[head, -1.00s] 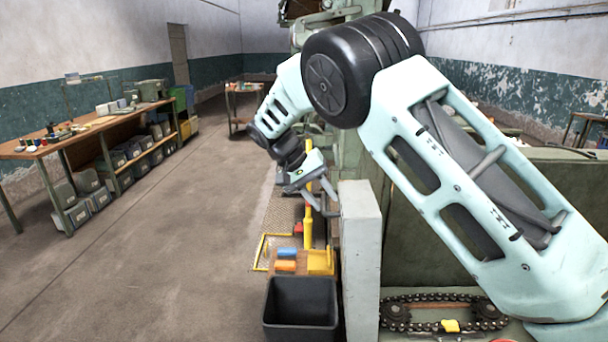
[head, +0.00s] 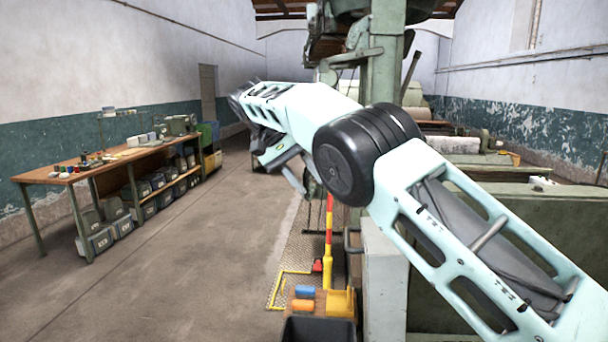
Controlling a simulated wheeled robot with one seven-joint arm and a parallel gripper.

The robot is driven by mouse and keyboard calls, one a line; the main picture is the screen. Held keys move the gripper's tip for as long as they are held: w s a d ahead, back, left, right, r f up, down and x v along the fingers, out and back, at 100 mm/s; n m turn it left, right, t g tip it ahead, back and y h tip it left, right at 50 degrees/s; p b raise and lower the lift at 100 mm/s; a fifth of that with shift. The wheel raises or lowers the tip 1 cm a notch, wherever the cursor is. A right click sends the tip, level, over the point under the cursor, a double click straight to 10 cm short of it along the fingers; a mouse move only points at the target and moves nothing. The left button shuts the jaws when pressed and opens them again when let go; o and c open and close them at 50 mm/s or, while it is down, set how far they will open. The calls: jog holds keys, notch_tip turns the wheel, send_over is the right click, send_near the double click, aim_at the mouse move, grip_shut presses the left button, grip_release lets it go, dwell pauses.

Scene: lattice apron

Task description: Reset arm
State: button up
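My arm (head: 470,240) reaches in from the lower right, and its black elbow joint (head: 360,155) is near the middle of the view. The pale forearm (head: 300,105) runs from the elbow to the upper left. My gripper (head: 296,178) is partly visible below the forearm, left of the elbow, in the air over the floor. Its fingertips are too small and too covered by the arm to show whether they are open or shut. I see nothing held in it.
A wooden workbench (head: 60,177) with small items and bins stands at the left. A green machine (head: 385,60) rises behind my arm. A red and yellow post (head: 328,240), blue and orange blocks (head: 304,292) and a black bin (head: 318,330) are below. The floor (head: 170,270) at left is clear.

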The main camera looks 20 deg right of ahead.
jog(key=shift+a+r, duration=0.2)
jog(key=shift+r, duration=0.1)
jog(key=s+a+f+n+t+y+b, duration=0.1)
jog(key=s+a+f+n+y+b, duration=0.25)
jog(key=s+f, duration=0.5)
jog(key=s+a+f+n+y+b, duration=0.3)
jog(key=s+a+f+n+b, duration=0.15)
jog(key=s, duration=0.75)
jog(key=s+d+f+n, duration=0.1)
jog(key=s+f, duration=0.2)
jog(key=s, duration=0.3)
jog(key=s+d+f+n+t+b, duration=0.1)
jog(key=s+f, duration=0.3)
jog(key=s, duration=0.3)
jog(key=s+d+f+n+b, duration=0.1)
jog(key=s+f+n, duration=0.1)
jog(key=s+f, duration=0.2)
jog(key=s, duration=0.3)
jog(key=shift+d+t, duration=0.4)
